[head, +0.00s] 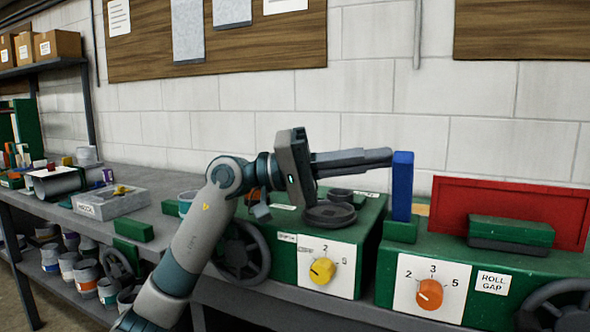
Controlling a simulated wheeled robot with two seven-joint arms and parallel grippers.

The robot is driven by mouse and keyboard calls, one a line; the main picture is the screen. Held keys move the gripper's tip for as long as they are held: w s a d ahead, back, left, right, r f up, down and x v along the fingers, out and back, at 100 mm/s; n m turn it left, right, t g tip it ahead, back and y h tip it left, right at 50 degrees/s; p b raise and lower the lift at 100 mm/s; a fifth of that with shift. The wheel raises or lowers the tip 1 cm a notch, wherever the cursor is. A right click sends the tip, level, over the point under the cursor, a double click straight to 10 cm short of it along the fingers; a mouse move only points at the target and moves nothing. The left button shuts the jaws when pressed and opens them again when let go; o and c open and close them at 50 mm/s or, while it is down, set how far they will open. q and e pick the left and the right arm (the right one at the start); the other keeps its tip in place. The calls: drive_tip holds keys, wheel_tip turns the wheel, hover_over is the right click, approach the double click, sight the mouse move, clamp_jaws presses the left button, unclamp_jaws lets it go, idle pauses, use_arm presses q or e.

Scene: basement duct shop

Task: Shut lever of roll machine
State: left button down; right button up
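The roll machine (440,258) is a green box at the right with an orange knob and a "ROLL GAP" label. Its blue lever (402,187) stands upright from a small green block at the machine's left back. My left gripper (391,156) reaches in from the left, level with the upper part of the lever. Its two dark fingers lie together, pointing right, with nothing seen between them. Their tips meet the lever's left edge in the picture; I cannot tell whether they touch it. My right gripper is not in view.
A second green machine (370,215) with a yellow knob stands below my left gripper. A red panel (510,207) and a green block (510,230) are right of the lever. Handwheels (243,252) stick out in front. A grey tray (112,203) sits on the bench at left.

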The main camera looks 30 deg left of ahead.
use_arm(q)
drive_tip(key=b+v, duration=0.1)
drive_tip(key=v, duration=1.5)
drive_tip(key=shift+s+r+b, duration=0.2)
drive_tip(key=shift+b, duration=0.15)
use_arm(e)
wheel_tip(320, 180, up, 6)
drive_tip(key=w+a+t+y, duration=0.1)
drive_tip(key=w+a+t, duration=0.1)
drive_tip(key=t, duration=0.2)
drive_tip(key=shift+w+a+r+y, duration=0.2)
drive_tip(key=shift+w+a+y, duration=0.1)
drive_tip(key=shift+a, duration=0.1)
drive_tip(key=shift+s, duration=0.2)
